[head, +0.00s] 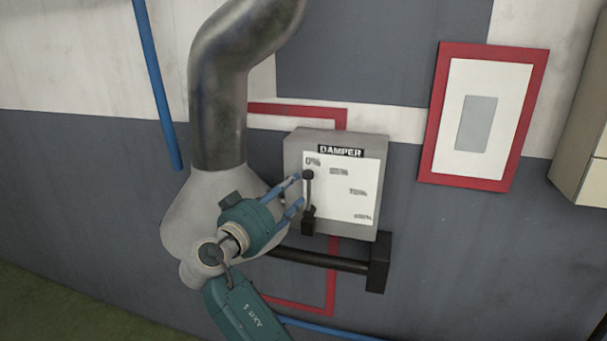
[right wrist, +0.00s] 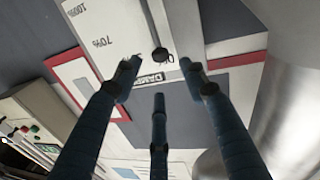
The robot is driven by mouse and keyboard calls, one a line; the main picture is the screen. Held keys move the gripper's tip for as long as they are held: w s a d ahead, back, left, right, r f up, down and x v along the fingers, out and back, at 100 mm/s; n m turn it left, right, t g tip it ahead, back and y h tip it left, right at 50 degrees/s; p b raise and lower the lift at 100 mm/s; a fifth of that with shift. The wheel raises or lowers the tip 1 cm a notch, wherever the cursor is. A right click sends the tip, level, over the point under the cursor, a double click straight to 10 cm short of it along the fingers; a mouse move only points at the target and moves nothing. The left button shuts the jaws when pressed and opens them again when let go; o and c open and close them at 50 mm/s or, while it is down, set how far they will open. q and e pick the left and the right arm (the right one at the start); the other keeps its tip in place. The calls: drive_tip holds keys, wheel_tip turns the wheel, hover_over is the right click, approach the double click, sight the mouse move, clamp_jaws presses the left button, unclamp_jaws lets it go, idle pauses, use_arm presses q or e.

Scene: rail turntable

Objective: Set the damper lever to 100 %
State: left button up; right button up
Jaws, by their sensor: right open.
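The grey damper box (head: 376,200) is on the wall, with a white scale plate (head: 340,200) marked from 0% at upper left to 100% at lower right. The damper lever (head: 308,192) stands nearly upright from its pivot, its black knob (head: 308,174) just below the 0% mark. My right gripper (head: 297,190) is open at the lever's left side, fingertips close to the lever. In the right wrist view the knob (right wrist: 159,54) shows beyond and between the spread fingers (right wrist: 160,76); whether any finger touches it I cannot tell. My left gripper is not in view.
A large metal duct (head: 218,110) runs down left of the box. A dark bar with an end block (head: 378,263) lies below the box. A red-framed panel (head: 432,150) hangs to the right, and a blue pipe (head: 155,80) runs at upper left.

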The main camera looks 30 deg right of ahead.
sight(306, 177)
drive_tip(key=p+x, duration=0.3)
drive_tip(key=x, duration=0.4)
drive_tip(key=shift+w+d, duration=0.15)
drive_tip(key=shift+d, duration=0.05)
drive_tip(key=shift+w+d+f, duration=0.1)
drive_tip(key=shift+w+d, duration=0.15)
drive_tip(key=shift+d, duration=0.15)
clamp_jaws()
